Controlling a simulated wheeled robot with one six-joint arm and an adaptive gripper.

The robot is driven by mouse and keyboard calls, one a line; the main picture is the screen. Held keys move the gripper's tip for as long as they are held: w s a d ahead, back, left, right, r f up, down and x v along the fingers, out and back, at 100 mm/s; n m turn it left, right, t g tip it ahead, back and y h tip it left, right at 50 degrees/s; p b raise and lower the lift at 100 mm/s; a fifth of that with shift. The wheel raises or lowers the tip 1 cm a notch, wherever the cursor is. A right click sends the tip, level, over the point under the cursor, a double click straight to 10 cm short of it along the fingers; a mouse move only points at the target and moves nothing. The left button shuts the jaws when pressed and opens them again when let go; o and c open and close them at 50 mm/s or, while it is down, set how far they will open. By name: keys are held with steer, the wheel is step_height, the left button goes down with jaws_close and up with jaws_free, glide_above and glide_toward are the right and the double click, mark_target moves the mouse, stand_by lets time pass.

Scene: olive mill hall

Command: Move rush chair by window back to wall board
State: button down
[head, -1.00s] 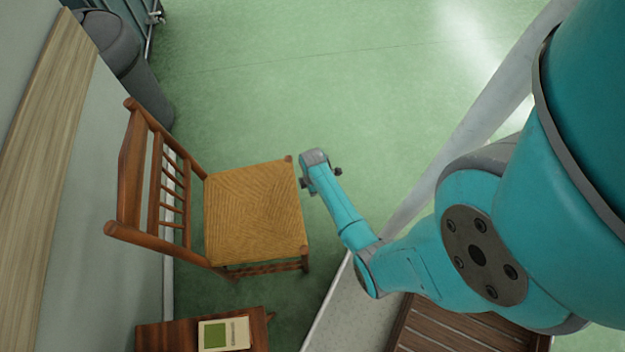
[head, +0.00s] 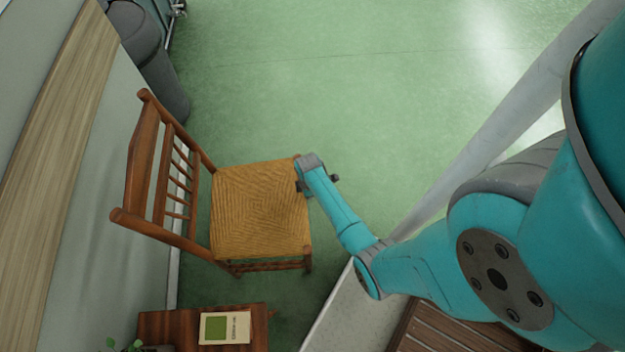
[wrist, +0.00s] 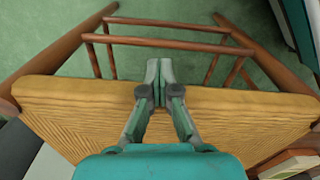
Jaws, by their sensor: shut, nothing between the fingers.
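The rush chair (head: 258,210) stands upright at the left of the head view, with a brown wooden frame and a woven tan seat. Its slatted back is close to the wall board (head: 45,150), a pale wooden strip along the left wall. My gripper (wrist: 157,85) is shut and empty in the wrist view, its fingertips over the edge of the woven seat (wrist: 230,120). In the head view the end of my arm is at the seat's right edge, by the front corner. I cannot tell whether the fingers touch the chair.
A small wooden table (head: 255,318) with a green-and-cream book (head: 224,328) stands just below the chair. A grey bin (head: 150,65) stands by the wall at the top left. A slatted brown wooden surface (head: 440,330) lies at the bottom. Green floor is clear at the upper middle.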

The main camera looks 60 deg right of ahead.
mark_target(252, 207)
steer(key=w+a, duration=0.7)
steer(key=a, duration=0.1)
steer(key=w+a, duration=0.7)
steer(key=w, duration=0.1)
steer(key=shift+a, duration=0.35)
